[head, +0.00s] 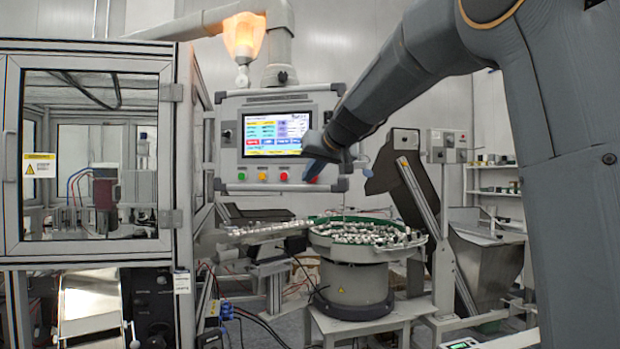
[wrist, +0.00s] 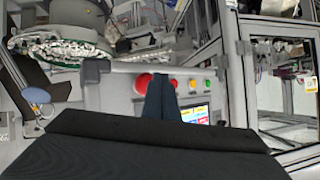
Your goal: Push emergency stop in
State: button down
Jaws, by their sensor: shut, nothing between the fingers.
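The emergency stop is a large red button (wrist: 143,82) at the end of the button row on the control panel (wrist: 118,98) in the wrist view. In the head view, the panel (head: 228,105) faces me with its screen lit; red of the emergency stop (head: 312,180) shows at its lower right, partly hidden. My gripper (head: 316,167) is in front of that corner, fingers shut and empty. In the wrist view, my gripper's dark fingertips (wrist: 160,78) overlap the right side of the emergency stop. I cannot tell whether they touch it or how far it is pressed.
Smaller red (head: 284,176), yellow (head: 262,176) and green (head: 241,175) buttons sit left of the emergency stop. A bowl feeder (head: 345,285) full of small parts stands below the panel. A glazed machine enclosure (head: 12,150) is at the left, a grey hopper (head: 408,185) at the right.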

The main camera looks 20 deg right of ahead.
jog(key=shift+w, duration=0.1)
dwell(0.3)
jog(key=shift+w+d, duration=0.2)
jog(key=shift+w, duration=0.1)
jog(key=shift+w+d, duration=0.2)
jog(key=shift+w, duration=0.2)
dwell(0.8)
jog(key=shift+s+b, duration=0.1)
jog(key=shift+b, duration=0.2)
jog(key=shift+s+a+b, duration=0.3)
jog(key=shift+s+a, duration=0.1)
jog(key=shift+s, duration=0.3)
jog(key=s, duration=0.1)
jog(key=s+a, duration=0.1)
jog(key=s, duration=0.1)
jog(key=s+a, duration=0.1)
jog(key=shift+s+a+b, duration=0.15)
jog(key=shift+s+b, duration=0.1)
jog(key=shift+b, duration=0.15)
